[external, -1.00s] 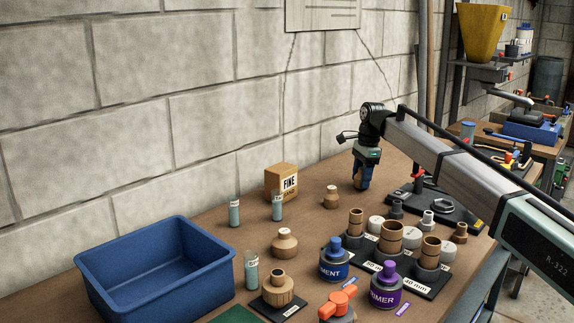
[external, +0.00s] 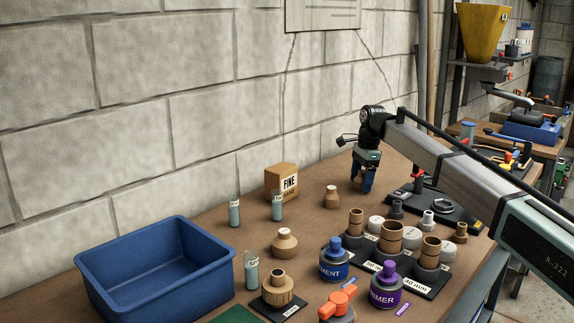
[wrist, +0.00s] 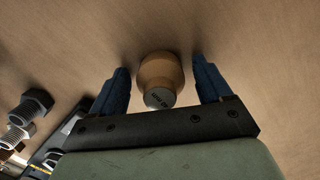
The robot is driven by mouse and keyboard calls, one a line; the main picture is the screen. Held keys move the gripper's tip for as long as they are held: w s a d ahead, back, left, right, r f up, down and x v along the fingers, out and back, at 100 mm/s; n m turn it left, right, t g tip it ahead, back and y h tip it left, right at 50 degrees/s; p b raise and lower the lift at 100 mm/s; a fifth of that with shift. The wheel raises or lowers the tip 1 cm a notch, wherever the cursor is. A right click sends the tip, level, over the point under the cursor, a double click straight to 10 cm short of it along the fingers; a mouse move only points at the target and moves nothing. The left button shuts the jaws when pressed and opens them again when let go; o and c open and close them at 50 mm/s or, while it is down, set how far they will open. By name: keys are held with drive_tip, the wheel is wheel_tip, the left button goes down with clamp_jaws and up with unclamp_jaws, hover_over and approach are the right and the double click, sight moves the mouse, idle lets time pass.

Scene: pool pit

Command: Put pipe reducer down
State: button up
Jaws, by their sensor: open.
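A tan pipe reducer (wrist: 160,76) with a wide body and a narrower dark, lettered end is between my gripper's two fingers in the wrist view. My gripper (wrist: 162,88) is open, with a gap between the reducer and each blue finger.
A black fittings rack (external: 434,283) and a black tray (external: 462,221) lie in front and to the right. A blue bin (external: 200,232) stands far left.

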drive_tip(key=r, duration=0.4)
drive_tip(key=d+r, duration=0.1)
drive_tip(key=r, duration=0.7)
drive_tip(key=shift+w+d+r, duration=0.1)
drive_tip(key=shift+w+d, duration=0.1)
